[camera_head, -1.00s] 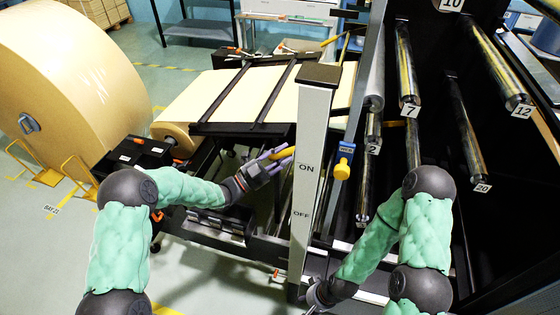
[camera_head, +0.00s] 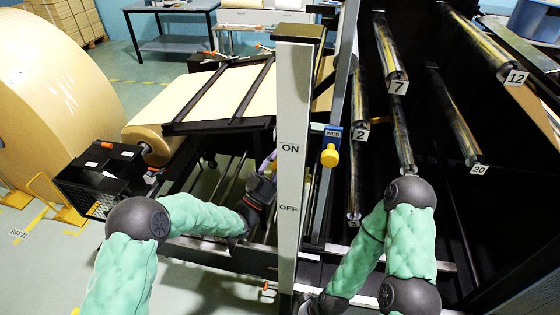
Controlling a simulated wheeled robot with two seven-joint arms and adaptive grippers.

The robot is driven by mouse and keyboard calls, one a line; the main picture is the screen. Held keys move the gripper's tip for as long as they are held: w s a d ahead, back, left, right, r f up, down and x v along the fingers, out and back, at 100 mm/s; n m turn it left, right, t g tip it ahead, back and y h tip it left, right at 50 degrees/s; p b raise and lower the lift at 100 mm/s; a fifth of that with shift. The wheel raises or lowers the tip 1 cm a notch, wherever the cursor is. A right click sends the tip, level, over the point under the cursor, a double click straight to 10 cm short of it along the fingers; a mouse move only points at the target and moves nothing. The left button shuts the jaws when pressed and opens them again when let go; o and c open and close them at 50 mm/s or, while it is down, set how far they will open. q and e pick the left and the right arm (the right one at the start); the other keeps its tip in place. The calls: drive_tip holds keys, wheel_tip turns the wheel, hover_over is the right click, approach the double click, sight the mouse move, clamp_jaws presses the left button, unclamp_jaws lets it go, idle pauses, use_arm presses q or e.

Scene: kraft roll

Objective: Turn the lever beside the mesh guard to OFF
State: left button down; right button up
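A pale upright post (camera_head: 288,190) carries the words ON above and OFF below. No lever handle shows clearly on it, and any part behind the post is hidden. My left gripper (camera_head: 268,166) is just left of the post, between the ON and OFF heights. Its purple fingertips are partly hidden by the post, so I cannot see if they hold anything. My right arm reaches down to the foot of the post. Its dark wrist (camera_head: 330,302) is at the bottom edge and its fingers do not show.
A yellow knob (camera_head: 329,156) under a blue WEB label sits right of the post. Numbered metal rollers (camera_head: 392,50) stand further right. A black mesh-sided box (camera_head: 98,180) and a large paper roll (camera_head: 45,90) are at the left. Dark rails run behind my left arm.

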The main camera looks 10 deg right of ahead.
idle(0.4)
use_arm(q)
drive_tip(key=c, duration=0.8)
unclamp_jaws()
drive_tip(key=shift+d+f, duration=0.1)
drive_tip(key=shift+d, duration=0.05)
drive_tip(key=shift+c, duration=0.2)
